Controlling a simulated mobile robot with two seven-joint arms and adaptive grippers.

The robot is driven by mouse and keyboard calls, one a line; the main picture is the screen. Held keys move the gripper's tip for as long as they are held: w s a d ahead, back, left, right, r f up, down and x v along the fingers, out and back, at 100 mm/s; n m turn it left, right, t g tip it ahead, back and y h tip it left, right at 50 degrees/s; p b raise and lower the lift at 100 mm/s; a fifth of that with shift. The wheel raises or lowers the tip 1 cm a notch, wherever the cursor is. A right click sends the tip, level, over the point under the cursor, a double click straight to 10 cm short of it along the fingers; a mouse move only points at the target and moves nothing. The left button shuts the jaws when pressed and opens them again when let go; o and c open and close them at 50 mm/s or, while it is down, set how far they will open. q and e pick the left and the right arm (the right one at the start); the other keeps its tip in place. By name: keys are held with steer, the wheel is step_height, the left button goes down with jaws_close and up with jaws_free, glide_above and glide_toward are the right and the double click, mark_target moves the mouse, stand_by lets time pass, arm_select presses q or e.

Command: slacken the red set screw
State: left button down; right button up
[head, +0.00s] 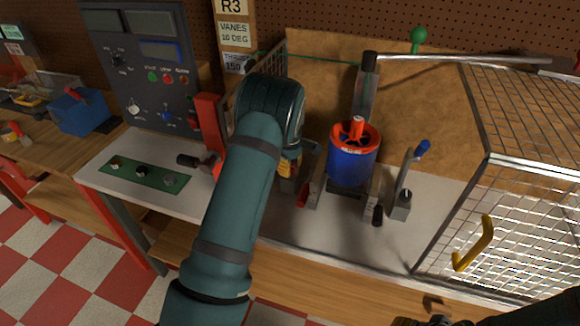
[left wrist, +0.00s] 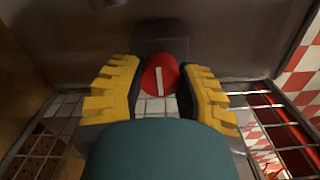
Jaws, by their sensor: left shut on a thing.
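The red set screw (left wrist: 160,75) shows in the left wrist view as a round red head with a white line across it. The yellow-and-black fingers of my left gripper (left wrist: 160,84) are shut on it from both sides. In the head view my left gripper (head: 290,166) is mostly hidden behind my own arm, just left of the blue rotor duct with a red rim (head: 352,168). The screw cannot be made out there. What may be my right gripper (head: 432,318) is cut off at the bottom edge, its fingers unclear.
A crank with a blue knob (head: 405,185) stands right of the duct. A wire cage with a yellow handle (head: 475,243) fills the right side. A control panel (head: 143,70) stands at the back left, behind a green strip with knobs (head: 142,173).

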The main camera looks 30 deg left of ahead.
arm_select(q)
steer(key=c, duration=0.6)
jaws_free()
steer(key=shift+a, duration=0.1)
steer(key=shift+r, duration=0.1)
step_height(320, 180, up, 12)
steer(key=shift+f, duration=0.1)
steer(key=shift+s+f, duration=0.1)
stand_by(0.3)
